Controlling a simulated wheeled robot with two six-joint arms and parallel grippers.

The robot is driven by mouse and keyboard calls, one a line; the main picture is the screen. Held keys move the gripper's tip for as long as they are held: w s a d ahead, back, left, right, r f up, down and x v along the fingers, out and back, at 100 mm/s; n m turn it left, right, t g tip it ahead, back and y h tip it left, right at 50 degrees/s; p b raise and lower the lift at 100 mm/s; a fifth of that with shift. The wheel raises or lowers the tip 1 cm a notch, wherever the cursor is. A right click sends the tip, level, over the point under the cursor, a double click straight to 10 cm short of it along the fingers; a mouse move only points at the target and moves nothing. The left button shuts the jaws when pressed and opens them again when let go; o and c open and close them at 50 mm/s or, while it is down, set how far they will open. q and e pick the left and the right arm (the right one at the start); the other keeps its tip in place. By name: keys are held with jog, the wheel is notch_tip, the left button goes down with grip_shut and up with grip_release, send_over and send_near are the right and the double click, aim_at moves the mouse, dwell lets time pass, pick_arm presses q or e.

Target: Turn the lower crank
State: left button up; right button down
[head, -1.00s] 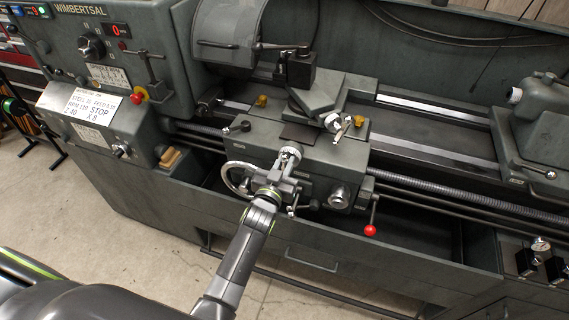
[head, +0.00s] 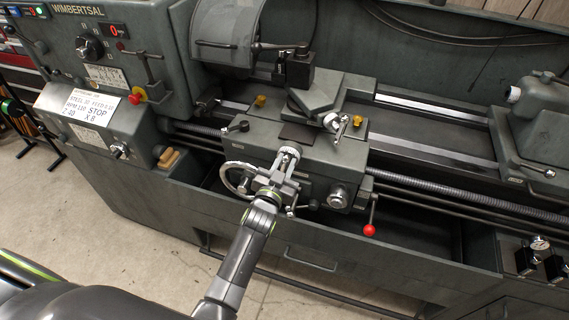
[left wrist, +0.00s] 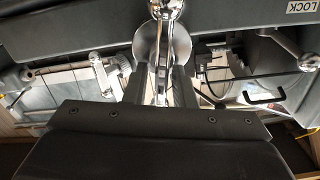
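The lathe's lower crank (head: 287,153) is a shiny metal hub with a handle on the front of the carriage. It also shows in the left wrist view (left wrist: 163,45), upright in the middle. My left gripper (head: 279,176) is right in front of this crank. In the left wrist view its two dark fingers (left wrist: 163,88) stand on either side of the metal handle, with narrow gaps seeming to show beside it. The fingertips are partly hidden by the crank. An upper crank (head: 332,122) sits higher on the compound slide. My right gripper is not in view.
A large handwheel (head: 238,178) is close left of my left gripper. A lever with a red knob (head: 370,230) hangs to the right. The carriage front (head: 320,165) is just behind the gripper. The chip tray edge (head: 400,265) runs below.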

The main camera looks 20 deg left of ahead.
pick_arm(q)
jog(key=shift+o, duration=0.6)
jog(key=shift+s+r+p, duration=0.1)
jog(key=shift+s+p, duration=0.35)
jog(key=shift+p, duration=0.1)
jog(key=s+p, duration=0.8)
jog(key=s, duration=0.8)
jog(key=shift+s+a+p, duration=0.25)
jog(key=shift+a+p, duration=0.05)
